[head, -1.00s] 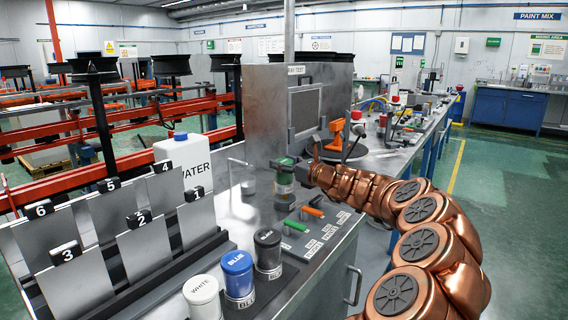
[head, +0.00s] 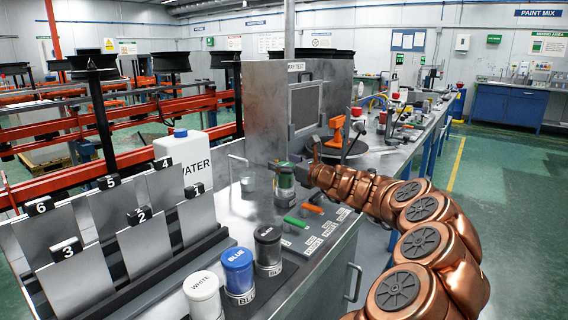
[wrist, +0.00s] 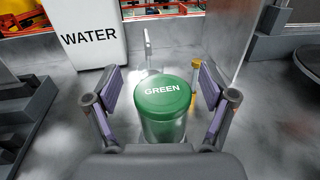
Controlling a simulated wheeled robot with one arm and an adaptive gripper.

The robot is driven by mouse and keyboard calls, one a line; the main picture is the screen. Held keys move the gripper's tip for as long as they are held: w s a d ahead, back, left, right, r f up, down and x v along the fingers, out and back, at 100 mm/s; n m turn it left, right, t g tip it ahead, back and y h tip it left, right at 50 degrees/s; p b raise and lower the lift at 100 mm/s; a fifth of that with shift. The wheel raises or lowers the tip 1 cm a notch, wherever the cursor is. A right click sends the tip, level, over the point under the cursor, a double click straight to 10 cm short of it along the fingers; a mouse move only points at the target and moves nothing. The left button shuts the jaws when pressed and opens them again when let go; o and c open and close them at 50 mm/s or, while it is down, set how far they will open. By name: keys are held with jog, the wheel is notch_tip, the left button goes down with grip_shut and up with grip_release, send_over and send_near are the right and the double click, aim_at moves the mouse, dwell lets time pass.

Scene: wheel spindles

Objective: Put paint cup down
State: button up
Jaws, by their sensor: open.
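The paint cup (wrist: 163,118) has a green lid marked GREEN and appears to stand upright on the grey metal bench top. My gripper (wrist: 162,82) is open, with one finger on each side of the cup. The wrist view shows a gap between each finger and the cup. In the head view the cup (head: 286,186) is at the end of my arm, behind the panel of coloured handles, and my gripper (head: 288,166) partly covers its top.
White, blue and black paint cups (head: 238,272) stand at the bench's front. A water container (head: 184,160) and numbered grey panels (head: 80,228) are to the left. A metal test box (head: 275,105) stands behind. Green and orange handles (head: 312,208) lie just in front of the green cup.

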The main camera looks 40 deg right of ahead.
jog(key=shift+r, duration=0.45)
jog(key=shift+s+d+r, duration=0.1)
jog(key=shift+s+r, duration=0.1)
jog(key=shift+s, duration=0.1)
jog(key=s+d, duration=0.2)
jog(key=s, duration=0.9)
jog(key=shift+p, duration=0.4)
jog(key=shift+s, duration=0.1)
